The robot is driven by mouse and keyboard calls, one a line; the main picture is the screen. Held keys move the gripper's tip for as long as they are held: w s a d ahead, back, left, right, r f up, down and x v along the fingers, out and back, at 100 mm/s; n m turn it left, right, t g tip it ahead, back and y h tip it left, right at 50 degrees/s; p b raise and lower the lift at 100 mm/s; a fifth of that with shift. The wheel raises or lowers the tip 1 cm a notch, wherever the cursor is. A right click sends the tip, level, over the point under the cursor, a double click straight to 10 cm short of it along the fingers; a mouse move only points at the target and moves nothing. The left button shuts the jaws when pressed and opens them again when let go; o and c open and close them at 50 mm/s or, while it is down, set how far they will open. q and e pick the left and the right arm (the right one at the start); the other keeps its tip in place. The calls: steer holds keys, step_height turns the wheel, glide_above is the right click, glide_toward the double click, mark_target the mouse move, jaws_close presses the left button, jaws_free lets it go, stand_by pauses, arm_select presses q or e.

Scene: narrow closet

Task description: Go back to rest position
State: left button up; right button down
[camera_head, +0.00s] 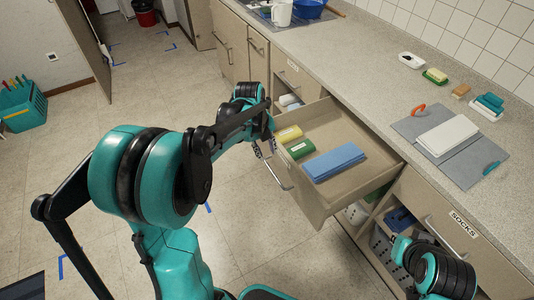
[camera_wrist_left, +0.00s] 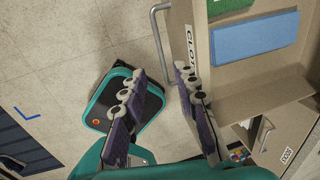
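My left gripper (camera_head: 265,150) is beside the front of an open drawer (camera_head: 345,190), near the upper end of its bar handle (camera_head: 279,174). In the left wrist view its two fingers (camera_wrist_left: 160,71) are spread apart with nothing held between them. The handle (camera_wrist_left: 157,35) appears ahead of and between the fingertips; I cannot tell whether they touch it. The drawer holds a blue folded cloth (camera_head: 333,162), a green roll (camera_head: 300,148) and a yellow roll (camera_head: 288,134). Part of my right arm shows at the bottom right of the head view; its fingers are not visible.
The counter (camera_head: 375,85) runs along the right, with a grey mat (camera_head: 470,165) and white cloth (camera_head: 447,135) on it. Another open compartment lies below the drawer. A teal caddy (camera_head: 22,108) stands at the far left. The floor (camera_head: 150,85) between is mostly clear.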

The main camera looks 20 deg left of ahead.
stand_by(0.4)
arm_select(q)
steer(key=s+d+r+n+t, duration=0.2)
steer(key=s+d+r+n, duration=0.1)
steer(key=s+n, duration=0.6)
steer(key=s+d+r+n+t+y, duration=0.1)
steer(key=s+n, duration=0.7)
steer(key=n, duration=0.8)
steer(key=d+r+t, duration=0.1)
steer(key=d+t, duration=0.1)
steer(key=shift+s+d+r+n, duration=0.3)
steer(key=shift+s+r, duration=0.05)
steer(key=shift+r, duration=0.05)
